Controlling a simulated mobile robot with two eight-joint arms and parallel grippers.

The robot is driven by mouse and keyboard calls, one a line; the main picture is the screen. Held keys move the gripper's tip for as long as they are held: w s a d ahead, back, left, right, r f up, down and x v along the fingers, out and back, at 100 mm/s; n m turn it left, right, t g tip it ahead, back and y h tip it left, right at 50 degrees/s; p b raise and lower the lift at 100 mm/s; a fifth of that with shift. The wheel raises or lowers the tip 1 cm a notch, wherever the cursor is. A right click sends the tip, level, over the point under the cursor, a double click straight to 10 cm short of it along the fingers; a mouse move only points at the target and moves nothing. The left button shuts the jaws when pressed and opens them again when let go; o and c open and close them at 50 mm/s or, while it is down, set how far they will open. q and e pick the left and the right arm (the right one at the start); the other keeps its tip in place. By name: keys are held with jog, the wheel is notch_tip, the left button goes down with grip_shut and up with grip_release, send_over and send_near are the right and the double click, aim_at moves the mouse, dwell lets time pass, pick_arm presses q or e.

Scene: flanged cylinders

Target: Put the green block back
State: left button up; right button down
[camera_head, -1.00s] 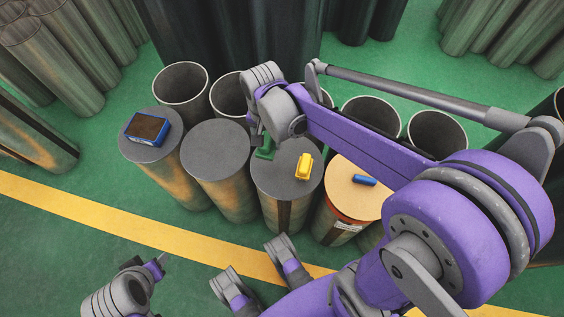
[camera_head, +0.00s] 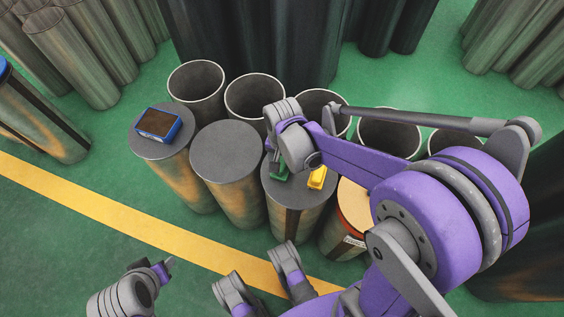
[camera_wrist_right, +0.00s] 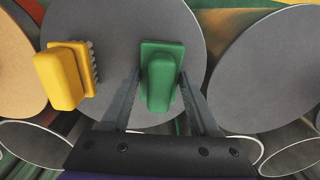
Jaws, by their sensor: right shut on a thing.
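The green block (camera_head: 279,173) shows partly beneath my right gripper (camera_head: 276,168) in the head view, over the grey top of a flanged cylinder (camera_head: 300,192). In the right wrist view, the green block (camera_wrist_right: 161,76) lies between the two fingers of my right gripper (camera_wrist_right: 158,84), which is shut on it. I cannot tell whether the block touches the cylinder top. A yellow block (camera_head: 317,178) with a grey bristly side sits beside it on the same top; it also shows in the wrist view (camera_wrist_right: 62,78). My left arm shows at the lower left; its jaw state is unclear.
A bare grey-topped cylinder (camera_head: 227,150) stands to the left, then one carrying a blue box with a dark top (camera_head: 158,124). An orange-topped cylinder (camera_head: 352,205) stands to the right, partly behind my arm. Open hollow cylinders (camera_head: 196,86) line the back.

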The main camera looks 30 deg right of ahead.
aim_at(283, 162)
jog(key=shift+c, duration=0.6)
grip_release()
jog(key=shift+f, duration=0.1)
notch_tip(283, 162, up, 11)
jog(key=p, duration=0.3)
jog(key=s+a+n+t, duration=0.3)
jog(key=s+n+t, duration=0.1)
jog(key=s+n, duration=0.6)
jog(key=shift+s+t, duration=0.4)
jog(key=shift+s, duration=0.5)
jog(key=shift+a, duration=0.1)
